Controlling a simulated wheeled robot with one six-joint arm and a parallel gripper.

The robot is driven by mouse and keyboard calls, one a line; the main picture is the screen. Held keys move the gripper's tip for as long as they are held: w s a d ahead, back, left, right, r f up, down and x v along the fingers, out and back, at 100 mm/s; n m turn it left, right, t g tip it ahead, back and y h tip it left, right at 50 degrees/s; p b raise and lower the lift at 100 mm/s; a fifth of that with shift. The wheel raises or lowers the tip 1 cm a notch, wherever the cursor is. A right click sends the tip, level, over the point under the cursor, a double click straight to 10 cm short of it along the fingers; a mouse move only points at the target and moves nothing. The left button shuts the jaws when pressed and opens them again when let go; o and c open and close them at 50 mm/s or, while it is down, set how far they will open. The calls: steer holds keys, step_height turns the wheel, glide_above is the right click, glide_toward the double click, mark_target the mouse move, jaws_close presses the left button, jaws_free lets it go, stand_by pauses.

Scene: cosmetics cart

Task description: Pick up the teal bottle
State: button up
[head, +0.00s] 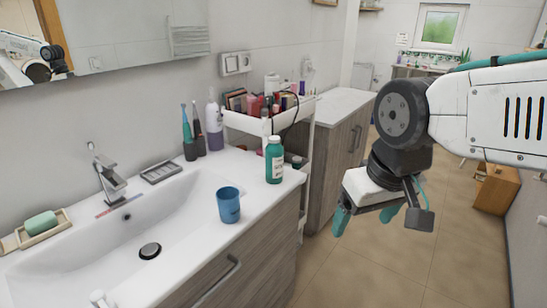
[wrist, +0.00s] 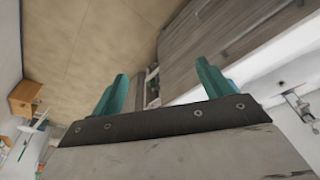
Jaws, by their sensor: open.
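The teal bottle (head: 274,163) has a white cap and a pale label. It stands upright on the white sink counter near its right end, in the head view. My gripper (head: 368,222) hangs to the right of the counter, over the floor, well apart from the bottle. Its two teal fingers are spread and nothing shows between them. In the wrist view my gripper (wrist: 155,90) also shows with its fingers apart, against the floor and the wooden cabinet front. I cannot make out the bottle in the wrist view.
A blue cup (head: 228,205) stands on the counter's front edge, left of the bottle. A white cart (head: 247,125) full of cosmetics stands behind the bottle. A lotion bottle (head: 214,127) and electric toothbrushes (head: 188,140) stand at the wall. Open floor (head: 390,260) lies below my gripper.

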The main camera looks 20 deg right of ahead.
mark_target(280, 155)
steer(key=w+f+t, duration=0.2)
steer(key=w+t, duration=0.2)
steer(key=w, duration=0.7)
steer(key=w+a+f+t, duration=0.1)
steer(key=w+f+t, duration=0.2)
steer(key=w, duration=0.9)
steer(key=w+a+f+t, duration=0.1)
steer(key=w+t, duration=0.5)
steer(key=w, duration=0.6)
steer(key=shift+w+f+y, duration=0.2)
steer(key=shift+f+y, duration=0.1)
steer(key=shift+f, duration=0.5)
steer(key=shift+w+a+f+t, duration=0.1)
steer(key=shift+w+f+t, duration=0.25)
steer(key=shift+w+t, duration=0.5)
steer(key=shift+t, duration=0.25)
steer(key=w, duration=0.4)
steer(key=w+a, duration=0.1)
steer(key=w, duration=0.2)
steer(key=shift+w+a+r, duration=0.1)
steer(key=shift+r, duration=0.15)
steer(key=shift+c, duration=0.3)
steer(key=c, duration=1)
steer(key=shift+c, duration=1.1)
steer(key=shift+r, duration=0.15)
